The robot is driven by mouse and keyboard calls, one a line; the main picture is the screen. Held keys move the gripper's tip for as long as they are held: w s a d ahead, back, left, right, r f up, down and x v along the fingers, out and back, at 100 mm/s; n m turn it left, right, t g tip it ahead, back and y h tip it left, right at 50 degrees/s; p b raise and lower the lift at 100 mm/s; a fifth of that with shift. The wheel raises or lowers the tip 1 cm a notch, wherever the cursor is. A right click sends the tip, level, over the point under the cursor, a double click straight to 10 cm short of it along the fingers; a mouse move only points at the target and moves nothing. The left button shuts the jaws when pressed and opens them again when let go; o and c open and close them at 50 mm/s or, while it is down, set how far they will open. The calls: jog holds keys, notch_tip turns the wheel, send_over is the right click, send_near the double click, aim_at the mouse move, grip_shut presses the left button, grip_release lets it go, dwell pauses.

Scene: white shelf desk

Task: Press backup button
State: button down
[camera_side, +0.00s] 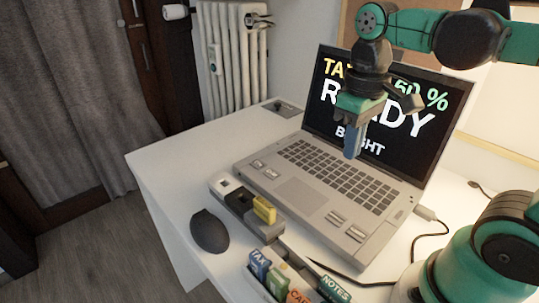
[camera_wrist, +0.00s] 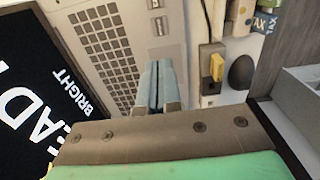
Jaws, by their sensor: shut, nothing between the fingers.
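An open grey laptop (camera_side: 300,187) stands on the white desk. Its palm rest carries two small buttons at the left (camera_side: 265,170) and two at the right (camera_side: 347,226). Their labels are too small to read, so I cannot tell which is backup. One pair of buttons also shows at the top of the wrist view (camera_wrist: 158,14). My gripper (camera_side: 352,152) is shut and empty, in the air in front of the screen and above the keyboard. In the wrist view its blue-grey fingertips (camera_wrist: 157,66) are together, over the keyboard side.
The laptop screen (camera_side: 385,110) shows "READY" and "BRIGHT", partly hidden by my arm. A dark tray with a yellow block (camera_side: 264,208), a dark mouse (camera_side: 209,232) and small labelled boxes (camera_side: 270,272) lie in front. A cable (camera_side: 425,213) plugs into the laptop's right side.

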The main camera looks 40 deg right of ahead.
aim_at(335, 217)
notch_tip(335, 217, down, 14)
jog(key=shift+r, duration=0.1)
dwell(0.7)
dwell(0.3)
jog(key=shift+f, duration=0.9)
jog(key=shift+w, duration=0.1)
notch_tip(335, 217, up, 9)
jog(key=g, duration=0.1)
jog(key=shift+w, duration=0.35)
dwell(0.7)
jog(key=w+r+t, duration=0.1)
jog(key=t, duration=0.1)
jog(key=w+a+r+t, duration=0.1)
jog(key=t, duration=0.2)
jog(key=w+a+r+t, duration=0.1)
jog(key=t, duration=0.2)
jog(key=shift+w+a+r, duration=0.1)
jog(key=shift+w, duration=0.2)
